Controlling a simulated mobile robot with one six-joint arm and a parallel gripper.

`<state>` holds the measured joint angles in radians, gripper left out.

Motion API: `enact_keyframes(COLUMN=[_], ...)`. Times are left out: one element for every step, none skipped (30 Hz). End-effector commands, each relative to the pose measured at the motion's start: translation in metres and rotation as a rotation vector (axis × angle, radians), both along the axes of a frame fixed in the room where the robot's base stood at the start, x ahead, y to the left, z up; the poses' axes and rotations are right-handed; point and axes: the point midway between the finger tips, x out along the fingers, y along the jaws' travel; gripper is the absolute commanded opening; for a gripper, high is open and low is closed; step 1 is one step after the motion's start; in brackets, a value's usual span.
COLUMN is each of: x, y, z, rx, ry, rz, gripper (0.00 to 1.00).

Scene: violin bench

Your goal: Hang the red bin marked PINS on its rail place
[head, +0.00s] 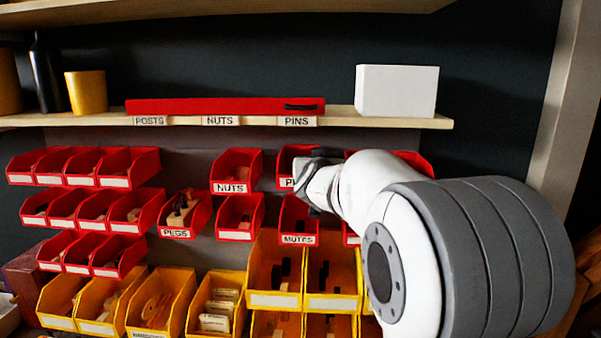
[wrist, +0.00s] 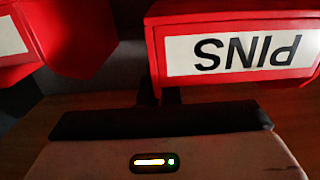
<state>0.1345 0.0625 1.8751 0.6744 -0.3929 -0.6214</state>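The red PINS bin (head: 287,160) is in the top row of red bins in the head view, right of the NUTS bin (head: 236,165). My gripper (head: 312,182) covers its right part and most of its label. In the wrist view the PINS bin (wrist: 228,20) fills the upper right, its label upside down. My gripper (wrist: 160,97) has dark fingertips on either side of a thin red edge of the bin and looks shut on it. I cannot tell whether the bin's back touches the rail, which is hidden.
The MUTES bin (head: 298,215) hangs just below, and yellow bins (head: 274,299) stand lower. A wooden shelf (head: 380,121) above carries a long red box (head: 220,106) and a white box (head: 397,90). Another red bin (wrist: 80,45) is close by in the wrist view.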

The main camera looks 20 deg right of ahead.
Motion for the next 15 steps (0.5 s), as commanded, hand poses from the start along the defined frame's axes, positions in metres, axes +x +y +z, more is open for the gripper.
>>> enact_keyframes(x=[0.0006, 0.001, 0.0014, 0.0018, 0.0021, 0.0025, 0.0029, 0.0032, 0.0036, 0.0039, 0.0043, 0.0046, 0.005, 0.0053, 0.0057], y=[-0.0004, -0.0005, -0.0007, -0.0008, -0.0009, -0.0011, -0.0013, -0.0014, -0.0016, -0.0018, -0.0019, -0.002, -0.0024, -0.0029, -0.0032], z=[0.0005, 0.0005, 0.0006, 0.0007, 0.0008, 0.0009, 0.0009, 0.001, 0.001, 0.0011, 0.0012, 0.0011, 0.0012, 0.0012, 0.0012], rx=[0.0, 0.0, 0.0, 0.0, 0.0, 0.0, 0.0, -0.001, -0.001, -0.001, -0.001, -0.001, -0.001, -0.001, -0.001], ry=[-0.001, -0.001, -0.001, -0.001, -0.001, -0.001, -0.001, -0.002, -0.002, -0.002, -0.002, -0.002, -0.002, -0.002, -0.002], rz=[0.0, 0.0, 0.0, 0.0, 0.0, 0.0, 0.0, 0.0, 0.0, 0.0, 0.0, 0.0, -0.001, -0.001, -0.001], gripper=[0.0, 0.0, 0.0, 0.0, 0.0, 0.0, 0.0, 0.0, 0.0, 0.0, 0.0, 0.0, 0.0, 0.0, 0.0])
